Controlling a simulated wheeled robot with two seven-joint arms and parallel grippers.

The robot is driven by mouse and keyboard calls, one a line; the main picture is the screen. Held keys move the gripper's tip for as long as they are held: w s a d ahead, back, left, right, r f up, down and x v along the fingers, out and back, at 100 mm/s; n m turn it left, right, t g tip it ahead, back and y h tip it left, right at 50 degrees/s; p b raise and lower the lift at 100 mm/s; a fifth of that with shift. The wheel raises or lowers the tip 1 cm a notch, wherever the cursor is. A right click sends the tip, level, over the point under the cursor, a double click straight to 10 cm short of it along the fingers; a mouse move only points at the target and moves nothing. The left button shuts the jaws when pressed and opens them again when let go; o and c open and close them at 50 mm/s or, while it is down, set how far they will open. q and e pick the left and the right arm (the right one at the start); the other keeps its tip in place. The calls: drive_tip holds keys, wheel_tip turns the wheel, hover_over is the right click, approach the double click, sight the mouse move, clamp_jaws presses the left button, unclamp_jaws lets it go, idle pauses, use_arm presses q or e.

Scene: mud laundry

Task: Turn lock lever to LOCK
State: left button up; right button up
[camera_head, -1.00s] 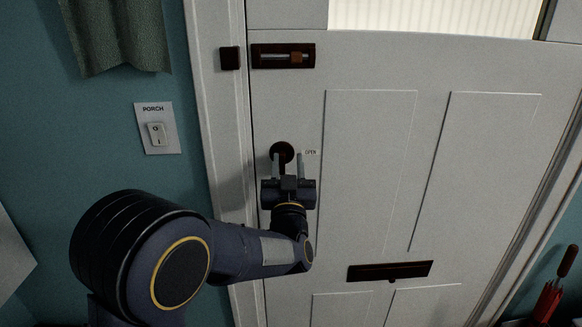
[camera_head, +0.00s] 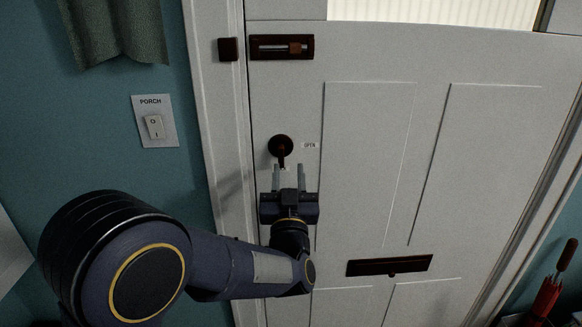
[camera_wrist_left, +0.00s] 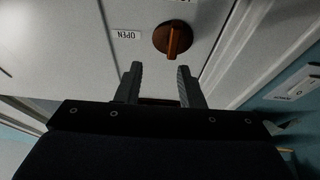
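The lock (camera_head: 281,146) is a dark round plate on the white door's left side, with a short reddish-brown lever hanging down from its middle. An OPEN label (camera_head: 310,145) sits just right of it in the head view. In the left wrist view the lever (camera_wrist_left: 173,40) shows in front of the fingers, with the OPEN label (camera_wrist_left: 126,34) beside it. My left gripper (camera_head: 289,168) is open and empty, just below the lever, its fingers to either side of the lever's line. No LOCK label is readable. My right gripper is not in view.
A slide bolt (camera_head: 283,47) is mounted above the lock, and a letter slot (camera_head: 389,266) is lower on the door. A PORCH light switch (camera_head: 154,126) is on the teal wall at left. A red umbrella (camera_head: 548,296) stands at lower right.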

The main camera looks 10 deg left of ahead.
use_arm(q)
drive_tip(key=shift+v, duration=1.9)
drive_tip(key=shift+d, duration=0.2)
